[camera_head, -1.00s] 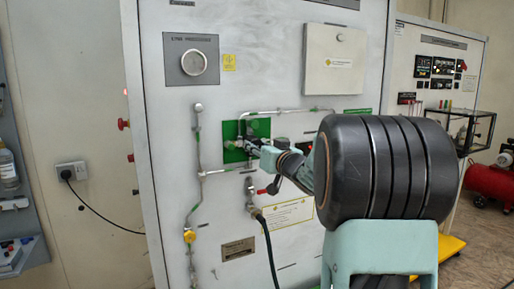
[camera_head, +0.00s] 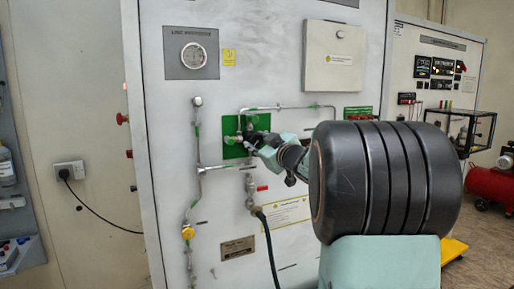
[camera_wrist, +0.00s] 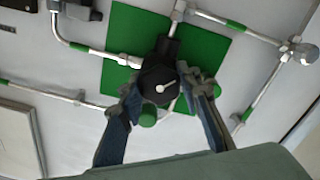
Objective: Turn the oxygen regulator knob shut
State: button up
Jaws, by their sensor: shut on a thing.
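The oxygen regulator knob (camera_wrist: 157,84) is round and black with a white pointer mark, in front of a green square plate (camera_wrist: 219,55) on the light panel. In the wrist view the pointer runs from the knob's middle toward the upper right. My gripper (camera_wrist: 160,90) has one finger on each side of the knob and is shut on it. In the head view my gripper (camera_head: 260,142) reaches the green plate (camera_head: 232,151) from the right and partly hides the regulator. A green cylindrical part (camera_wrist: 148,118) shows between the fingers, below the knob.
Metal pipes (camera_wrist: 82,48) run close around the plate. A round gauge (camera_head: 194,56) and a white box (camera_head: 335,55) are higher on the panel. A red-handled valve (camera_head: 262,188) and a dark hose (camera_head: 268,245) are below the plate.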

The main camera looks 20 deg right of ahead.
jog(key=n+b, duration=0.3)
jog(key=n, duration=0.2)
jog(key=shift+f+n, duration=0.15)
jog(key=shift+n, duration=0.15)
jog(key=n+b, duration=0.3)
jog(key=n, duration=0.3)
jog(key=n+b, duration=0.3)
jog(key=n, duration=0.2)
jog(key=shift+n, duration=0.4)
jog(key=n+b, duration=0.3)
jog(key=n, duration=0.2)
jog(key=n+b, duration=0.3)
jog(key=n, duration=0.2)
jog(key=shift+n, duration=0.4)
jog(key=n+b, duration=0.3)
jog(key=n, duration=0.2)
jog(key=n+b, duration=0.3)
jog(key=n, duration=0.2)
jog(key=shift+n, duration=0.4)
jog(key=n+b, duration=0.3)
jog(key=n, duration=0.2)
jog(key=shift+n, duration=0.4)
